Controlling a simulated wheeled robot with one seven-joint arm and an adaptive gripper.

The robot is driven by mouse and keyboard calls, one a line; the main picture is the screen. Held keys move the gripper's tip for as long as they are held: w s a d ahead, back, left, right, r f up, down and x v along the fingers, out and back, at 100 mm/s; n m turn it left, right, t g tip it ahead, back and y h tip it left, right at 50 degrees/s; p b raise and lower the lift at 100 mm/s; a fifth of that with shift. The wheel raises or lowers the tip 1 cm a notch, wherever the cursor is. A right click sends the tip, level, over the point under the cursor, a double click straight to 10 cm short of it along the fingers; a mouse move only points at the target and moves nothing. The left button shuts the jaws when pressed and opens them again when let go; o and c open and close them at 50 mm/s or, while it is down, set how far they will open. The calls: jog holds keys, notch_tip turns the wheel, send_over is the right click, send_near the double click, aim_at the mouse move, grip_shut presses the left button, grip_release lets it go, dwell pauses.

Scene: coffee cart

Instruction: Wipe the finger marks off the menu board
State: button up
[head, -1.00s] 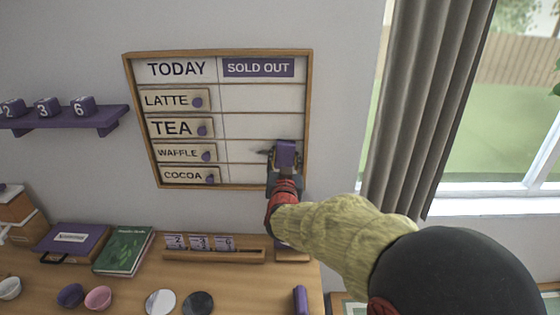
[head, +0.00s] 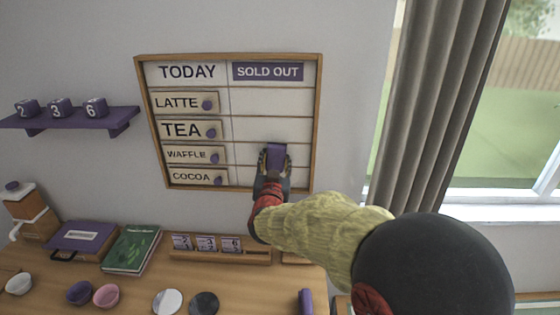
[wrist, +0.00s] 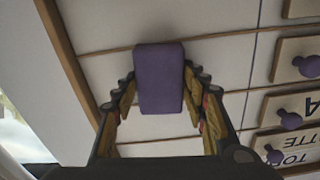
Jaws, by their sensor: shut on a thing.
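The menu board (head: 318,110) hangs on the wall in a wooden frame, with TODAY and SOLD OUT headings. Name plates for latte, tea, waffle and cocoa sit in its left column. My gripper (head: 274,166) is shut on a purple block-shaped wiper (head: 276,154), at the lower part of the right column. The wiper (wrist: 160,78) also shows between my fingers in the wrist view, over the white board face; I cannot tell whether it touches. No finger marks are clearly visible now; my gripper and the wiper hide part of the board there.
A purple shelf (head: 80,121) with number cubes is left of the board. The wooden counter (head: 140,290) below holds a green book (head: 131,250), a card rack (head: 220,256), bowls and discs. A grey curtain (head: 437,100) and window are to the right.

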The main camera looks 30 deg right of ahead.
aim_at(256, 154)
jog(key=shift+w+a+p, duration=0.2)
jog(key=shift+w+a, duration=0.4)
jog(key=shift+a, duration=0.3)
jog(key=shift+w+a+p, duration=0.25)
jog(key=shift+w+a, duration=0.35)
jog(key=shift+a, duration=0.25)
jog(key=shift+w+a+p, duration=0.2)
jog(key=shift+w+a, duration=0.4)
jog(key=shift+a, duration=0.3)
jog(key=v, duration=0.6)
jog(key=shift+p, duration=0.4)
jog(key=shift+s, duration=0.1)
jog(key=v, duration=0.2)
jog(key=shift+s+a+p, duration=0.25)
jog(key=shift+s+p, duration=0.05)
jog(key=shift+b+x, duration=0.7)
jog(key=shift+x, duration=2.8)
